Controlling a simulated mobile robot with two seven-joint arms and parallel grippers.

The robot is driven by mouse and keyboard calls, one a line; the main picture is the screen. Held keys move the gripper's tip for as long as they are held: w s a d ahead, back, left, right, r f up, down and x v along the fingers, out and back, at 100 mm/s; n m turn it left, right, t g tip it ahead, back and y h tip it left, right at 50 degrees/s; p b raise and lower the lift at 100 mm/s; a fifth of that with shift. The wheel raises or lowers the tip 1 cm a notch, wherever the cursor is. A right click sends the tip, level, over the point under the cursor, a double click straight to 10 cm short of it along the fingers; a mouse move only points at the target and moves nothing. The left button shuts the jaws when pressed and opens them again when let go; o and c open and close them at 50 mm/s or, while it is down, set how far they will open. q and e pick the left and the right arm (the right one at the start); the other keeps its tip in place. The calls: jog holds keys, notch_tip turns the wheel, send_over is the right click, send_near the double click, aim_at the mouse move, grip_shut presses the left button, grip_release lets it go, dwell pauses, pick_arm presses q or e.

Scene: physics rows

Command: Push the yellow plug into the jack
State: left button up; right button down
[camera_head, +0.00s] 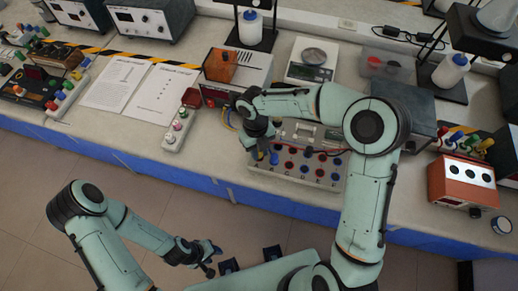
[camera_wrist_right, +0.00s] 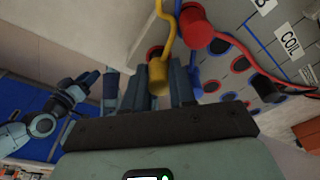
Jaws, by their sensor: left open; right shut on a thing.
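In the right wrist view the yellow plug (camera_wrist_right: 157,76) with its yellow cable sits between the fingers of my right gripper (camera_wrist_right: 160,90), which is shut on it. The jack panel (camera_wrist_right: 240,60), light with red and blue jacks, lies beside and beyond the plug. In the head view my right gripper (camera_head: 262,155) is at the left end of the panel (camera_head: 284,181); the plug is hidden there. I cannot tell whether the plug's tip touches a jack. My left gripper (camera_head: 207,258) is open and empty, in front of the bench over the floor.
A red plug (camera_wrist_right: 196,25) with a red cable stands on the panel close to the yellow plug. A small strip of knobs (camera_head: 178,130) is left of the panel; an orange-fronted box (camera_head: 466,184) is to the right. A power unit (camera_head: 237,72) and scale (camera_head: 311,60) stand behind.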

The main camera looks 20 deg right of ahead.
pick_arm(q)
jog(key=shift+s+f, duration=0.1)
jog(key=shift+f, duration=0.05)
pick_arm(e)
jog(key=shift+f, duration=0.65)
jog(key=shift+c, duration=2.3)
grip_release()
jog(key=shift+r+p, duration=1.25)
jog(key=shift+r, duration=0.75)
jog(key=shift+r+p, duration=0.8)
jog(key=shift+r, duration=0.5)
pick_arm(q)
jog(key=w+r, duration=0.5)
jog(key=shift+w+r+t, duration=0.15)
jog(key=shift+r+t, duration=0.15)
jog(key=shift+r, duration=0.05)
